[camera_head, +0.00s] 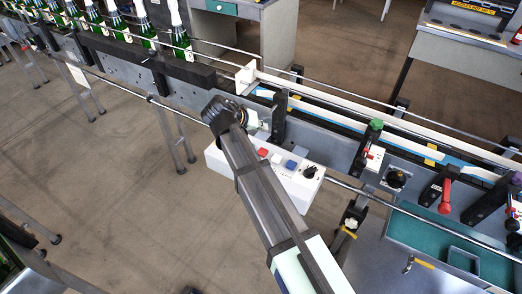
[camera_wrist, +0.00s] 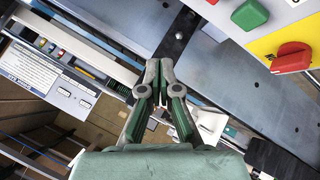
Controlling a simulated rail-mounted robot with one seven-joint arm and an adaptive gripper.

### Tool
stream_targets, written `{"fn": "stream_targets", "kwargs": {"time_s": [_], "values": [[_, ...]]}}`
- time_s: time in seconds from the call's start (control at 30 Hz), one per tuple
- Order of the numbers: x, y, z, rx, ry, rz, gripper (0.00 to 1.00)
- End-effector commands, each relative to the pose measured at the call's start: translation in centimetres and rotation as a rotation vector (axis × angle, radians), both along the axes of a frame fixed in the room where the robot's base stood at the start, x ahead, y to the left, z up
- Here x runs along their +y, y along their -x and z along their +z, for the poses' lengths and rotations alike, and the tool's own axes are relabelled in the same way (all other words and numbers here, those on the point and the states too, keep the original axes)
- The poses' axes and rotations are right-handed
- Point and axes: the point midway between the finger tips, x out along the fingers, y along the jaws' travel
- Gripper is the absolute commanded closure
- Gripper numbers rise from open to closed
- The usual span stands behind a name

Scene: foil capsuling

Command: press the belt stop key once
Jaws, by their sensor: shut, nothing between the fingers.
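A white control box (camera_head: 228,168) stands beside the conveyor in the head view. On its face are a red key (camera_head: 263,152), a blue key (camera_head: 290,163) and a black knob (camera_head: 310,172); any lettering is too small to read. My arm hides part of the box. My gripper (camera_head: 255,120) is beyond the keys, near the conveyor side. In the wrist view my gripper (camera_wrist: 160,63) is shut and empty, its fingertips together. A panel at upper right there has a green button (camera_wrist: 249,14) and a red switch (camera_wrist: 291,57) on yellow. I cannot tell which key is belt stop.
The conveyor's rails (camera_head: 350,110) run diagonally behind the box. Green bottles (camera_head: 145,32) stand on the line at upper left. A red-handled lever (camera_head: 445,196) and a green-topped knob (camera_head: 375,125) are to the right.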

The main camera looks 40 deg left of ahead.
Motion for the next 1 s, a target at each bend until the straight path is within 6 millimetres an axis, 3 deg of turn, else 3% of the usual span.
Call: {"fn": "stream_targets", "kwargs": {"time_s": [0.37,1.0], "values": [[0.0,0.0,-1.3,0.000,0.001,0.001,1.00],[0.0,0.0,-8.4,0.000,0.001,0.001,1.00]]}}
